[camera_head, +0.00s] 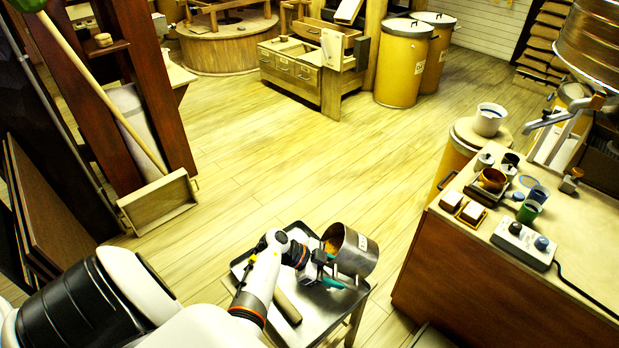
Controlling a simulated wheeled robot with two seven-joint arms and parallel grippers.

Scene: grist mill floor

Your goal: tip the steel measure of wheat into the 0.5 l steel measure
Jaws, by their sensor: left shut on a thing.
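A steel measure (357,254) with a pale label is tilted, its mouth toward the left. Orange-gold wheat (331,246) shows inside the mouth. My left gripper (328,272) is shut on this measure at its lower left side, above a metal tray table (336,309). Teal parts show by the fingers. I cannot make out a separate 0.5 l steel measure; my gripper and arm hide part of the tray. My right gripper is not in view.
A wooden-handled tool (287,307) lies on the tray. At right, a counter (560,247) holds several cups, a control box (523,244) and a white bowl nearby. Barrels (404,65) and a drawer cabinet (309,75) stand at the back. The middle floor is clear.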

